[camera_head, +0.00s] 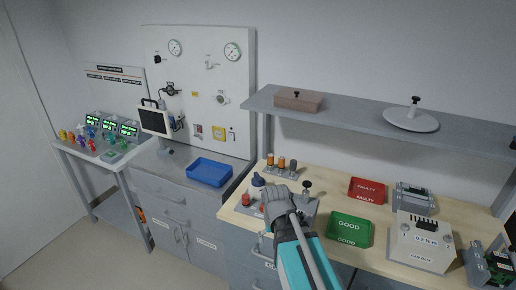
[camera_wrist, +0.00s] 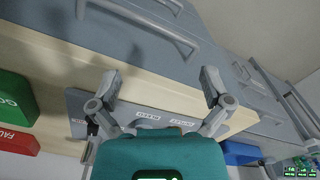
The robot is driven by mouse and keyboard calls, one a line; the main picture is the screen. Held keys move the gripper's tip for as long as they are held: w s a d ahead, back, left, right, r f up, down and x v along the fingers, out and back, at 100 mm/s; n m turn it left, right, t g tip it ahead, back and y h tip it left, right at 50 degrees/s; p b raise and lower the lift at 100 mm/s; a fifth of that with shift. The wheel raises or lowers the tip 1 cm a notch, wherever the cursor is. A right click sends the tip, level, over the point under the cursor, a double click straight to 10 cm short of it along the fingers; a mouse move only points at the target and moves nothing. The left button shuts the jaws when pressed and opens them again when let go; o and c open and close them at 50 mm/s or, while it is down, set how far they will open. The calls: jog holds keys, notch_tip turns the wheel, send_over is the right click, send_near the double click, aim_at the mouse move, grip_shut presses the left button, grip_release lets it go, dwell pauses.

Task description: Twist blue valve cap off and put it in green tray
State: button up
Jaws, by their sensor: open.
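A blue cap (camera_head: 258,180) shows in the head view on a grey fixture plate (camera_head: 309,207), just behind and left of my gripper (camera_head: 274,199). My gripper partly hides the plate and what stands on it. The green tray (camera_head: 337,231), marked GOOD, is to the right of my gripper. It also shows at the left edge of the wrist view (camera_wrist: 14,97). In the wrist view my gripper (camera_wrist: 160,88) has its fingers wide apart with nothing between them. Labels on the plate show beyond the fingers; the blue cap cannot be made out there.
A red FAULTY tray (camera_head: 367,190) lies behind the green tray. A blue tray (camera_head: 209,171) sits on the grey cabinet at left. Orange-topped parts (camera_head: 282,163) stand behind the fixture. A shelf (camera_head: 380,120) overhangs the bench.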

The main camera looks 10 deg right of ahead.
aim_at(258, 176)
jog(key=w+r+m+p, duration=0.7)
jog(key=w+r+p, duration=0.1)
jog(key=w, duration=0.5)
jog(key=w+r+m+p, duration=0.7)
jog(key=w+r+p, duration=0.1)
jog(key=w, duration=0.5)
jog(key=shift+w+r+m+p, duration=0.3)
jog(key=shift+w+r+p, duration=0.1)
jog(key=shift+r, duration=0.5)
jog(key=shift+s+a+f, duration=0.1)
jog(key=shift+f, duration=0.1)
notch_tip(258, 176, down, 14)
jog(key=b, duration=1.4)
jog(key=shift+r, duration=0.25)
jog(key=shift+c, duration=0.3)
jog(key=c, duration=0.7)
